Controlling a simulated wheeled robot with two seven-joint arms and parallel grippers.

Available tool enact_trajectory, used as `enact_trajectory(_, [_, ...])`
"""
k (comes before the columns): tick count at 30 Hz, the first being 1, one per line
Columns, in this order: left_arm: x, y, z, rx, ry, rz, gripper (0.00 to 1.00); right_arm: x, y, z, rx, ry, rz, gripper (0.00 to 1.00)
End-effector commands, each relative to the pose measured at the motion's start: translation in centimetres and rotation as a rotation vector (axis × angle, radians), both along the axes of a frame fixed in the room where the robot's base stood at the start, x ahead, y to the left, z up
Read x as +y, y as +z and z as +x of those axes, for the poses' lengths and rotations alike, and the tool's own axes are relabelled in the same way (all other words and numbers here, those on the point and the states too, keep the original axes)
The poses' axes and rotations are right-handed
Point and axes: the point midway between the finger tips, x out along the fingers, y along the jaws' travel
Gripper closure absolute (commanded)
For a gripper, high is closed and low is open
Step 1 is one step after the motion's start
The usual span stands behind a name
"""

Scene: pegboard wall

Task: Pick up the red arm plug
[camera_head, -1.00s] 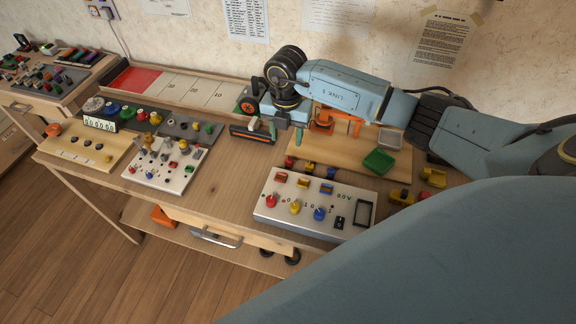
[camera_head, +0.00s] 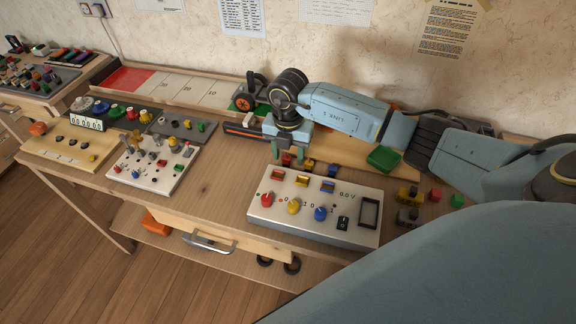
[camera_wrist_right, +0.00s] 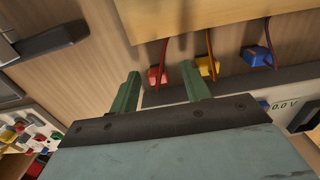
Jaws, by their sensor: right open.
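The red arm plug (camera_wrist_right: 157,76) is a small red block with a dark red cable, lying on the wood in the right wrist view. In the head view it shows small (camera_head: 287,160), behind the white control box (camera_head: 262,216). My right gripper (camera_wrist_right: 162,90) is open, and its two green fingers appear on either side of the red plug. The plug seems to be ahead of the fingertips, without clear contact. In the head view the right gripper (camera_head: 288,153) hangs above that spot. A yellow plug (camera_wrist_right: 207,66) and a blue plug (camera_wrist_right: 256,56) lie to the right. My left gripper is out of view.
The control box has red, yellow and blue sockets and knobs. A wooden board (camera_head: 405,170) with a green tray (camera_head: 383,159) is behind and right. Several small coloured blocks lie right of the box. A knob panel (camera_head: 150,178) stands left, with bare tabletop between.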

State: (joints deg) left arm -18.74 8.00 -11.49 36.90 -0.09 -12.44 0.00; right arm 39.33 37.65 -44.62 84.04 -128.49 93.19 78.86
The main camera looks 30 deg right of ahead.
Motion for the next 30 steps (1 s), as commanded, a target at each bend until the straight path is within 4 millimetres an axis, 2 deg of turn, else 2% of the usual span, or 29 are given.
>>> enact_trajectory(5, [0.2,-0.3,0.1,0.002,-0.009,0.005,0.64,0.0,-0.2,0.0,-0.001,0.0,0.001,0.53])
enact_trajectory(16, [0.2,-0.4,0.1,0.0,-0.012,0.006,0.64,0.0,-0.4,0.0,-0.001,0.0,0.001,1.0])
enact_trajectory(25, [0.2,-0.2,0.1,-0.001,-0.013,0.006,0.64,0.0,-0.2,0.0,0.0,0.0,0.0,1.0])
enact_trajectory(30, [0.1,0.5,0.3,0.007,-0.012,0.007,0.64,0.0,0.8,0.0,-0.001,0.0,0.0,1.0])
